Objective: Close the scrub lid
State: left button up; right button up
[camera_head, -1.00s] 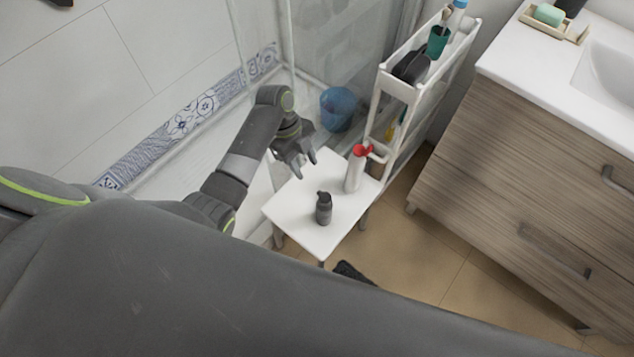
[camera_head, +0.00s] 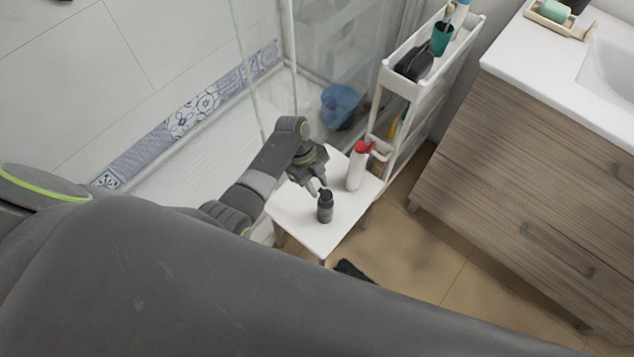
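A small dark grey bottle (camera_head: 325,211) stands upright on a white stool (camera_head: 306,231). A white bottle with a red top (camera_head: 357,168) stands behind it on the same stool. I cannot tell from a label which one is the scrub. The red top sticks out to one side; I cannot make out whether a lid is open. My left gripper (camera_head: 319,188) is just above and behind the dark bottle's top, pointing down. Its two fingertips look apart with nothing between them. I cannot tell whether they touch the bottle. My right gripper is not in view.
A white cart (camera_head: 407,90) with a teal cup (camera_head: 441,38) and dark items stands behind the stool. A blue bin (camera_head: 340,105) is behind glass. A wooden vanity (camera_head: 510,165) is at the right. The stool's front and left top is clear.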

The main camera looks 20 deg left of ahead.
pick_arm(q)
grip_shut()
jog(key=shift+a+f+g+h+b, duration=0.25)
jog(key=shift+f+g+h+b, duration=0.2)
jog(key=shift+h+b, duration=0.55)
jog(key=shift+o, duration=1.5)
grip_release()
